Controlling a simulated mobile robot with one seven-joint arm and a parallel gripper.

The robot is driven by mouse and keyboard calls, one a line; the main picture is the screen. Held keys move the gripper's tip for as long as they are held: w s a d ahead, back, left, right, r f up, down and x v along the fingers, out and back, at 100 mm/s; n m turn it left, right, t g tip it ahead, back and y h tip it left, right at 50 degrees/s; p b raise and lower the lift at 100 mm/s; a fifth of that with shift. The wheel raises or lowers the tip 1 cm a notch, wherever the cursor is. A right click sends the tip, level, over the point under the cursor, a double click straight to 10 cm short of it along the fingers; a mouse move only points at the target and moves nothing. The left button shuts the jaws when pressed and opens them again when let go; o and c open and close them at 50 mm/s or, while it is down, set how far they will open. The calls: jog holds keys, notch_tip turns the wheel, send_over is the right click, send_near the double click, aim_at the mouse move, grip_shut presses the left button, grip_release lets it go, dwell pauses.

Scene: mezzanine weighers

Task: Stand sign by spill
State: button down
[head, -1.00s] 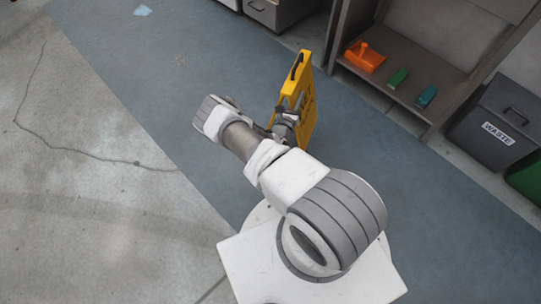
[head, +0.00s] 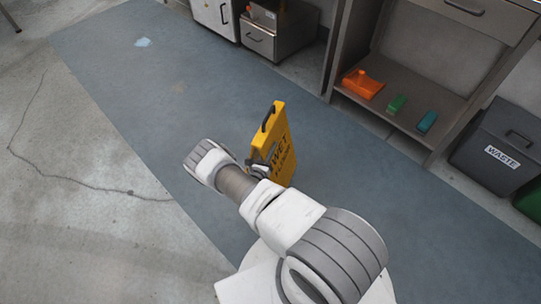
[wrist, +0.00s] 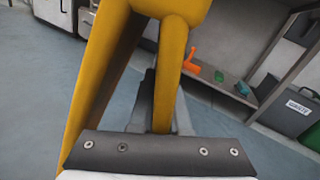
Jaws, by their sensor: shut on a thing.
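A yellow folding sign (head: 277,145) with dark lettering, in which "WET" can be read, is held upright in front of my arm in the head view. My gripper (wrist: 155,95) is shut on the sign's yellow frame, which fills the middle of the wrist view. In the head view the gripper (head: 259,168) is partly hidden by the arm and sign. A small pale blue spill (head: 143,42) lies on the blue-grey floor strip at the upper left, well apart from the sign.
A shelf unit (head: 410,115) at the upper right holds an orange dustpan-like item (head: 363,85), a green block (head: 397,104) and a teal block (head: 427,122). A grey WASTE bin (head: 500,145) stands right of it. Cabinets (head: 270,35) stand at the back. The floor strip (head: 150,100) toward the spill looks clear.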

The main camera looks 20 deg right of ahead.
jog(key=shift+f+b, duration=1.05)
jog(key=shift+f, duration=0.85)
jog(key=shift+f, duration=0.15)
jog(key=c, duration=0.9)
grip_release()
jog(key=shift+f, duration=0.1)
